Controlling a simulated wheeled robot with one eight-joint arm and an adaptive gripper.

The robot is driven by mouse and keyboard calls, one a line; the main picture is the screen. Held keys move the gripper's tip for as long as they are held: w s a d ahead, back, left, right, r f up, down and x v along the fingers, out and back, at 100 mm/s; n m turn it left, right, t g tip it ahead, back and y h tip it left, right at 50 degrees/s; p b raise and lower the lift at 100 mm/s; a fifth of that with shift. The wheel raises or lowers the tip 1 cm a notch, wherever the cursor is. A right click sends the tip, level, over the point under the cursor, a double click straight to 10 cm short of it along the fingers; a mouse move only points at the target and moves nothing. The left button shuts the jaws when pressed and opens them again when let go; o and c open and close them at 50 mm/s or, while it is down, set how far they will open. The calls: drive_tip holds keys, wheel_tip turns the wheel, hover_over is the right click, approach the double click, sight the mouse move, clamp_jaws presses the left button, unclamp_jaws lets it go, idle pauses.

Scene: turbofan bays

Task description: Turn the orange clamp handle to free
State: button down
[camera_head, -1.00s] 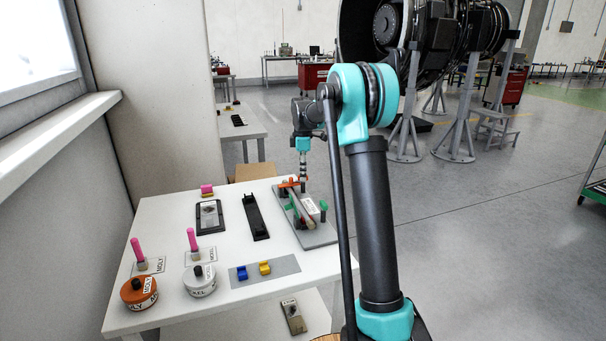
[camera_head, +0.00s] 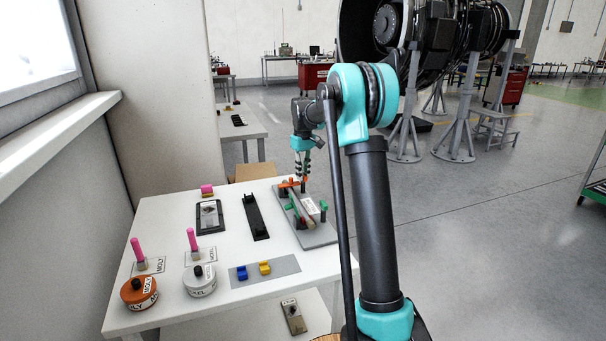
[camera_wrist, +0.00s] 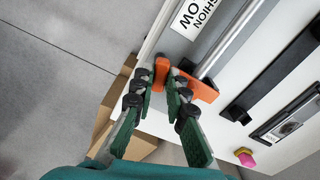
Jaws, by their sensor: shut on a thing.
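The orange clamp handle (camera_head: 291,184) is at the far end of the grey fixture plate (camera_head: 318,239) on the white table. In the wrist view, one orange part of the handle (camera_wrist: 161,73) sits between the fingertips. More orange (camera_wrist: 203,90) shows just right of them. My gripper (camera_head: 303,179) reaches down onto the handle from above and is tilted. In the wrist view my gripper (camera_wrist: 163,82) has its green-padded fingers closed on the handle. The fingertips partly hide the handle, so its exact angle is hard to tell.
Green clamp parts (camera_head: 323,205) and a long bar stand on the fixture. A black holder (camera_head: 255,217) and a dark tray (camera_head: 211,229) lie to its left. A cardboard box (camera_head: 256,172) is behind the table.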

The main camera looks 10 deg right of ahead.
drive_tip(key=shift+m, duration=1.7)
drive_tip(key=c, duration=1.5)
unclamp_jaws()
drive_tip(key=shift+c, duration=0.2)
wheel_tip(320, 180, up, 12)
